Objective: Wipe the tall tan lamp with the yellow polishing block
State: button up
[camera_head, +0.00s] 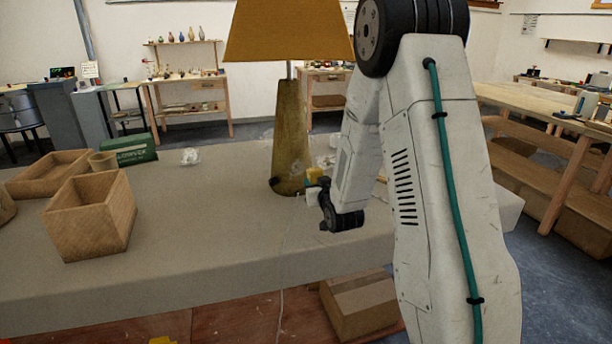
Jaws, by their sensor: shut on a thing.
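The tall tan lamp (290,140) stands upright on the grey-covered table, with a tapered tan base and an orange-tan shade (288,32) cut off by the top of the view. The yellow polishing block (314,175) is small and sits at the lower right side of the lamp base. My gripper (319,184) is shut on the yellow block. The block is right beside the base; I cannot tell whether it touches. My arm hides part of the table to the right of the lamp.
An open wooden box (88,222), a shallow wooden tray (50,178) and a green box (131,150) stand on the table (200,240) at left. A clear crumpled item (190,156) lies behind. A cardboard box (360,302) is below the front edge. The table between box and lamp is clear.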

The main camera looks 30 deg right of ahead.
jog(key=shift+x, duration=3.2)
jog(key=shift+x, duration=1.05)
